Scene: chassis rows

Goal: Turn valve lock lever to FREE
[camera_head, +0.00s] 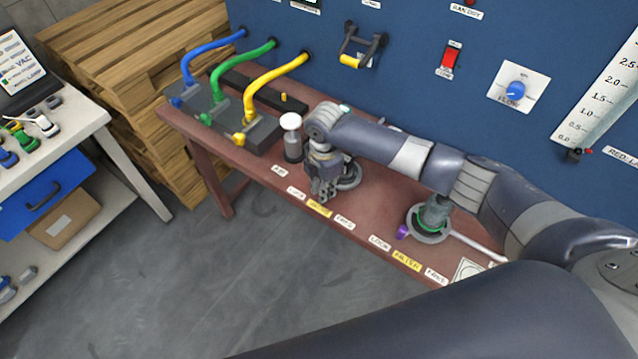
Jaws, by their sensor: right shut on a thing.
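The valve lock stands on the red-brown bench, behind a yellow tag (319,208) that seems to read VALVE. A LOCK tag (296,193) is to its left and a FREE tag (344,222) to its right. Its dark round base (350,178) shows partly behind my right gripper (323,194). That gripper points down at the lock and is shut on its lever. The fingers and wrist hide most of the lever, so its exact angle is not clear. My left gripper is out of view.
The filter lock (430,222), with a purple-tipped lever, stands to the right on the bench (374,225). A white-topped plunger (291,122) is close left of my right gripper. Blue, green and yellow hoses (270,82) are farther left. The blue panel (415,90) rises behind.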

